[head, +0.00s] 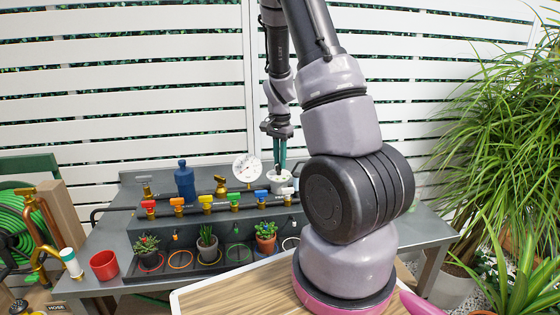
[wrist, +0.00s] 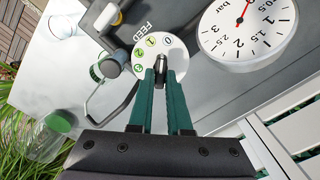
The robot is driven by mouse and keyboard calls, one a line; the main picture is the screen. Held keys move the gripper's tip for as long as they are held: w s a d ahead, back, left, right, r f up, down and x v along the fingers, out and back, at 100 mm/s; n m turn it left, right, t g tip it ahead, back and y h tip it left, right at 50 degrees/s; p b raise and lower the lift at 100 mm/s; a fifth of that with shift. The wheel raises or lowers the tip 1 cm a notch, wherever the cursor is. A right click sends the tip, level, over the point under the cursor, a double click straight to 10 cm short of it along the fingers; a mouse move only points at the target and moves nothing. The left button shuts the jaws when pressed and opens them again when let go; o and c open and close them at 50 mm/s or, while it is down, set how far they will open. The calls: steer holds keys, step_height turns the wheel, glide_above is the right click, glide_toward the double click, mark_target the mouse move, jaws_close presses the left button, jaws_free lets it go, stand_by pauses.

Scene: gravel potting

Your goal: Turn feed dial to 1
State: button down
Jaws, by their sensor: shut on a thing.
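The feed dial (wrist: 180,62) is a white disc with coloured number marks and the word FEED beside it in the wrist view. The mark 1 (wrist: 151,41) is near the top, with 2 and 3 down the left side and a blue-ringed mark at the upper right. In the head view the dial (head: 281,178) is a white round top at the back of the bench. My gripper (wrist: 160,78) has its green fingers shut on the dark knob (wrist: 160,60) at the dial's middle. In the head view my gripper (head: 280,165) reaches straight down onto the dial. Which mark the knob points to, I cannot tell.
A pressure gauge (head: 247,168) stands close left of the dial; the wrist view shows it too (wrist: 247,30). A pipe row with coloured valves (head: 206,201) runs in front. Potted plants (head: 207,243) and a red cup (head: 104,265) stand nearer. A slatted fence is behind.

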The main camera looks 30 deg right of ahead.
steer(key=n, duration=0.5)
steer(key=shift+w, duration=0.1)
steer(key=shift+n, duration=0.3)
stand_by(0.4)
steer(key=c, duration=0.9)
jaws_free()
steer(key=shift+a, duration=0.1)
steer(key=shift+o, duration=0.2)
step_height(320, 180, up, 11)
steer(key=s+a+r+n+t+y, duration=0.1)
steer(key=s+a+r+t, duration=0.2)
steer(key=s+a+r, duration=0.4)
steer(key=s+a+r+n+t+y, duration=0.1)
steer(key=s+a+r+t, duration=0.3)
steer(key=s+r, duration=0.7)
steer(key=s+a+n, duration=0.1)
steer(key=s+a, duration=0.1)
steer(key=shift+a+r, duration=0.15)
steer(key=shift+a, duration=0.25)
